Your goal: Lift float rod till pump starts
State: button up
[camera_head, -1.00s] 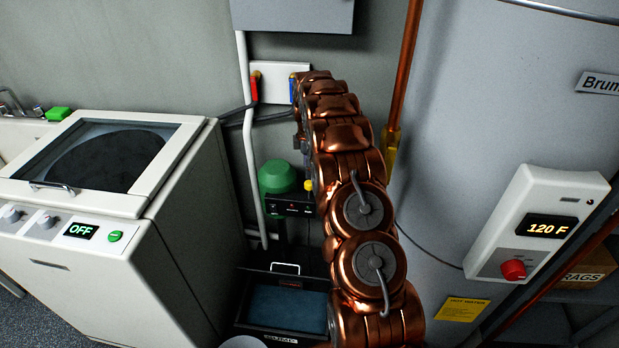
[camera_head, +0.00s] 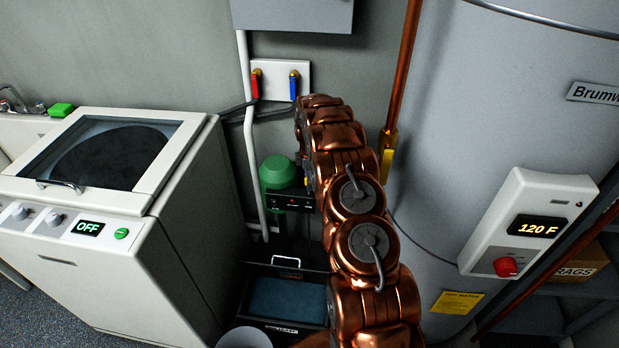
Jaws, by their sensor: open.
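The sump basin (camera_head: 255,325) is a dark box at the lower middle, holding blue-grey water and labelled at its front. A white handle (camera_head: 286,260) stands at its back edge. Behind it is the green-domed pump (camera_head: 279,173) with a black control box (camera_head: 289,201) showing tiny indicators. The float rod cannot be made out clearly; my copper arm covers the area right of the control box. Only a small dark part of my gripper (camera_head: 302,160) shows at the arm's left edge, close to the pump. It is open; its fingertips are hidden.
A white washer (camera_head: 170,210) reading OFF stands at left. Red and blue valves (camera_head: 294,84) are on the wall. A copper pipe (camera_head: 405,70) and a grey water heater (camera_head: 450,150) reading 120 F are close at right.

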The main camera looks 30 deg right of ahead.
grip_shut()
dwell(0.5)
